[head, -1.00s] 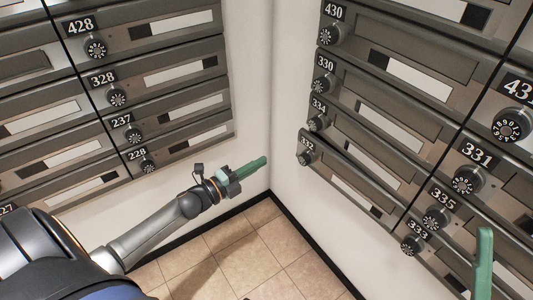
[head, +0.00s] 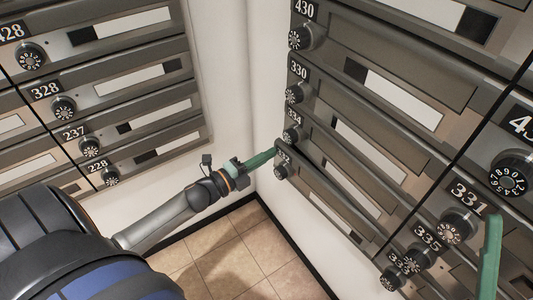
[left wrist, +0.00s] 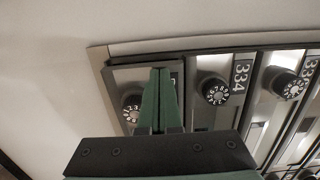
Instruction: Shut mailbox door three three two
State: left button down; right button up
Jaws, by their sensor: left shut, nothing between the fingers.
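Mailbox door 332 (head: 335,203) is the lowest in the left column of the right-hand wall, with a dial knob (head: 283,172) at its left end. I cannot tell for sure how far it stands out. My left gripper (head: 272,154) is shut and empty, its green fingertips at the upper left corner of door 332, partly covering its number. In the left wrist view, the shut fingers (left wrist: 160,72) lie over the door's end, beside its knob (left wrist: 131,108). Contact is unclear. One green finger of my right gripper (head: 490,258) shows at the lower right; its opening is not visible.
Door 334, with its knob (head: 292,134), is just above. Doors 331 (head: 455,228) and 335 (head: 418,257) are to the right. Another mailbox bank (head: 100,90) covers the left wall. The white corner wall and tiled floor (head: 235,255) are clear.

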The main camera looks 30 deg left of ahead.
dwell(0.3)
pick_arm(q)
jog(key=w, duration=0.1)
jog(key=w+h+b, duration=0.1)
jog(key=w+m, duration=0.1)
jog(key=shift+w+d+g+h, duration=0.25)
jog(key=shift+d+g+h, duration=0.15)
jog(key=shift+r, duration=0.2)
